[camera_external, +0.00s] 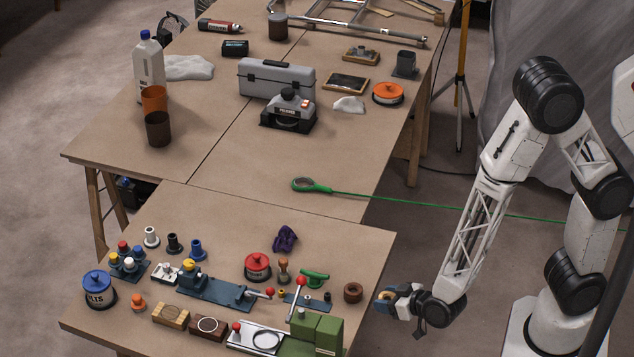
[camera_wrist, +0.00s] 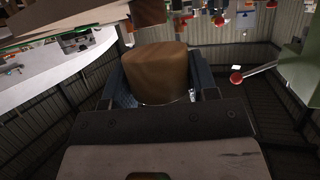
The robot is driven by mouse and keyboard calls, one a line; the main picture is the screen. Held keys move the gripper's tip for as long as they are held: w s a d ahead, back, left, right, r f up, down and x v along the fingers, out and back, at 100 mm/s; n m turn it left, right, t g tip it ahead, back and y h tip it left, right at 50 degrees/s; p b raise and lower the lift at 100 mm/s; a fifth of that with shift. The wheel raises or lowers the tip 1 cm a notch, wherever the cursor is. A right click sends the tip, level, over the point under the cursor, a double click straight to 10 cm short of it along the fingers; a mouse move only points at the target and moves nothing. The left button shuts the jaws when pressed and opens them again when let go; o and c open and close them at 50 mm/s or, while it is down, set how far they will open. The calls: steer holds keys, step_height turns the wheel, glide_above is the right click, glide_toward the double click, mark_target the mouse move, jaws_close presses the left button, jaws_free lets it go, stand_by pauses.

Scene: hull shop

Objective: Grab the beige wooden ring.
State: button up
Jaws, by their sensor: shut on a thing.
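My gripper (camera_external: 386,298) is just off the right edge of the near table, its jaws pointing towards the table. It is shut on the beige wooden ring (camera_external: 383,295), a small tan piece between its blue-grey fingers. In the wrist view the ring (camera_wrist: 155,72) is a large tan-brown rounded block of wood, gripped between the two dark fingers (camera_wrist: 157,92). Its hole is not visible there. A darker brown ring (camera_external: 353,292) stands on the near table close to its right edge, left of my gripper and apart from it.
The near table (camera_external: 225,213) is crowded: a green machine (camera_external: 316,335), red-knobbed levers (camera_external: 300,283), a red tin (camera_external: 257,267) and a blue tin (camera_external: 98,289). Its far right area is clear. A green cord (camera_external: 420,203) runs right from the far table past my arm.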

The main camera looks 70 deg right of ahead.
steer(key=shift+s+d+r, duration=0.1)
steer(key=shift+s+d, duration=0.1)
steer(key=shift+s, duration=0.6)
steer(key=shift+s+d+r, duration=0.1)
steer(key=shift+s+d, duration=0.15)
steer(key=shift+s, duration=0.5)
steer(key=shift+s+d+r, duration=0.1)
steer(key=shift+s+d, duration=0.1)
steer(key=shift+s, duration=0.6)
